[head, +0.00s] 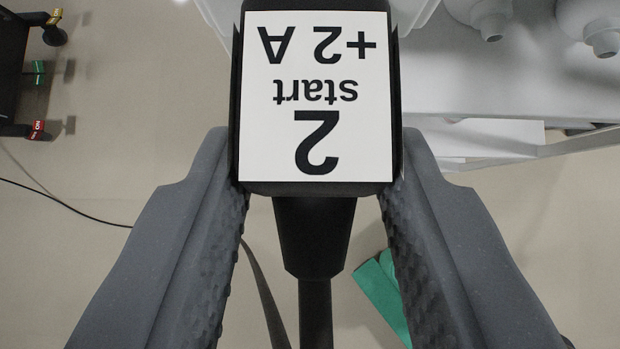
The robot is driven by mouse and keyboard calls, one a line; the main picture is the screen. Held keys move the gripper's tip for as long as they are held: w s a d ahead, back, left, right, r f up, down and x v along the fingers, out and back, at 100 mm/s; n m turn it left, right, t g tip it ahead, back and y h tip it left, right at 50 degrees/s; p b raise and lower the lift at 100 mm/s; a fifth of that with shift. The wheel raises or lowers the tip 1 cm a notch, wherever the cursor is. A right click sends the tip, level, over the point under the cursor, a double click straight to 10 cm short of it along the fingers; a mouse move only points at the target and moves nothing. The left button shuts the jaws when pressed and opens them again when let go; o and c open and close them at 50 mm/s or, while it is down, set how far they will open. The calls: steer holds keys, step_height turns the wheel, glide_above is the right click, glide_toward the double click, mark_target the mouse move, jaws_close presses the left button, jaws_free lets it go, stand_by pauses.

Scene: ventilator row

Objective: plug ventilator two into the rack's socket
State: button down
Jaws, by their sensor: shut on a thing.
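My gripper (316,170) is shut on a dark plug (314,230), with one finger on each side of its body. The plug's face bears a white label (315,95), upside down in the head view, reading "2", "start" and "+2 A". A black cord (315,315) runs from the plug toward the bottom of the view. The far end of the plug is cut off by the top edge, so its pins do not show. I cannot make out the rack's socket in this view.
White equipment with round ports (490,18) and a white frame (480,140) stand at upper right. A dark unit with coloured tags (38,130) is at left, with a thin cable (60,200) on the floor. A green piece (382,295) lies behind the right finger.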

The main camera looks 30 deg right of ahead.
steer(key=shift+w+d, duration=0.45)
steer(key=shift+w, duration=0.1)
stand_by(0.4)
stand_by(0.6)
steer(key=c, duration=0.9)
jaws_free()
steer(key=shift+r, duration=0.1)
